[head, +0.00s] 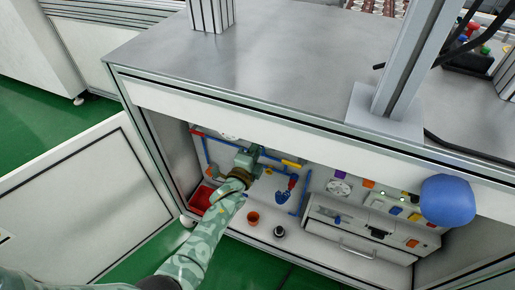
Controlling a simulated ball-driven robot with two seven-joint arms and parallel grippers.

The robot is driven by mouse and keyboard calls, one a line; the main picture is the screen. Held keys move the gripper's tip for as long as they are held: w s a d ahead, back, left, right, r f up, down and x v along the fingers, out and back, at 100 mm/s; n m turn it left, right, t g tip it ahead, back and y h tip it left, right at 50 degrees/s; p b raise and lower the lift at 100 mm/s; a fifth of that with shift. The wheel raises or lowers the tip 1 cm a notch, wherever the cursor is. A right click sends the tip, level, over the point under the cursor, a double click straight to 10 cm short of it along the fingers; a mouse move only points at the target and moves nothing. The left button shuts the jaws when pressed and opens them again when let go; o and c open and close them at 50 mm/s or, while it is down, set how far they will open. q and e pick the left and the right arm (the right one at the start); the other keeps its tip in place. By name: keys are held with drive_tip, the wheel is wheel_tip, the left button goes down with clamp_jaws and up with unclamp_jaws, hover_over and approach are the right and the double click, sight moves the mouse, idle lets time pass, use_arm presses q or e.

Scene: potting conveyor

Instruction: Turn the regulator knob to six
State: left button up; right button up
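My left arm reaches into the open cabinet below the steel table. Its gripper (250,160) is at the back panel, among blue pipes and next to a yellow handle (291,164). It is too small to tell whether the fingers are open or shut, or touch anything. I cannot clearly make out the regulator knob; the gripper and wrist cover part of the panel. A white round dial (339,187) is on the panel to the right, and another dial (228,134) is partly hidden by the cabinet's top edge. My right gripper is not in view.
An orange cup (253,218) and a small black round object (279,232) stand on the cabinet floor. A red bin (202,198) is at the left. A drawer unit (355,243) fills the right. The cabinet door (85,205) hangs open.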

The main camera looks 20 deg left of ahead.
use_arm(q)
drive_tip(key=shift+s+f+m, duration=0.1)
drive_tip(key=shift+f+m, duration=0.1)
drive_tip(key=shift+m, duration=0.1)
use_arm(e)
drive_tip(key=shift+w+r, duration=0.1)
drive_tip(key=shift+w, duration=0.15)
use_arm(q)
drive_tip(key=o, duration=1)
drive_tip(key=shift+r, duration=0.1)
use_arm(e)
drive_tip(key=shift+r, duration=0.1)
